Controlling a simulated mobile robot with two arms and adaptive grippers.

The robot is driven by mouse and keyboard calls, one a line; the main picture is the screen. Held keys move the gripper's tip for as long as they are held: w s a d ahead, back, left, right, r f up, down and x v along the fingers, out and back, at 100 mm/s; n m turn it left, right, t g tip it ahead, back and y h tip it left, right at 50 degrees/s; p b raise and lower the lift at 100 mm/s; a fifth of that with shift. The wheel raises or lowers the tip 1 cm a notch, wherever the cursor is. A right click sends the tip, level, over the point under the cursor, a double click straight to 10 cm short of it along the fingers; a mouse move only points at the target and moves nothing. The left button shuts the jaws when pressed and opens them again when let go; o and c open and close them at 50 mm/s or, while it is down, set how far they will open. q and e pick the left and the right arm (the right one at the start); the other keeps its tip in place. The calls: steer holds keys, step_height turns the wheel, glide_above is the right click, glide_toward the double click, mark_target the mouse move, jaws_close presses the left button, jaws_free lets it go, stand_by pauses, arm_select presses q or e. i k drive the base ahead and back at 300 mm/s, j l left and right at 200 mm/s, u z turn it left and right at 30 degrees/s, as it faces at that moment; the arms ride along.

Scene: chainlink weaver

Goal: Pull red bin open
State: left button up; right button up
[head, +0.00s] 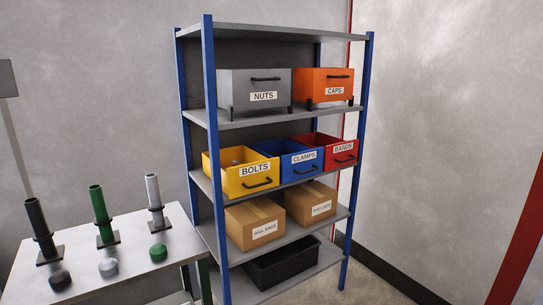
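The red bin (342,157) labelled BANDS stands at the right end of the middle shelf of a blue and grey rack. Its black handle (346,160) is on its front face, below the label. The blue CLAMPS bin (302,169) is directly to its left, and the yellow BOLTS bin (236,187) is left of that. I cannot tell how far the red bin sticks out from the shelf. Neither of my grippers shows in the head view.
The rack's right front post (356,140) stands close to the red bin. A grey NUTS bin (255,92) and an orange CAPS bin (323,86) sit above. Cardboard boxes (255,225) are below. A metal table (140,262) with posts is at left. The right side looks clear.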

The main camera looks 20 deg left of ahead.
mark_target(338, 153)
steer(key=u, duration=0.25)
steer(key=i+j, duration=0.1)
steer(key=i, duration=0.75)
steer(key=i+z, duration=0.3)
steer(key=i, duration=0.35)
steer(key=i+j+z, duration=0.1)
steer(key=i+z, duration=0.2)
steer(key=i, duration=0.35)
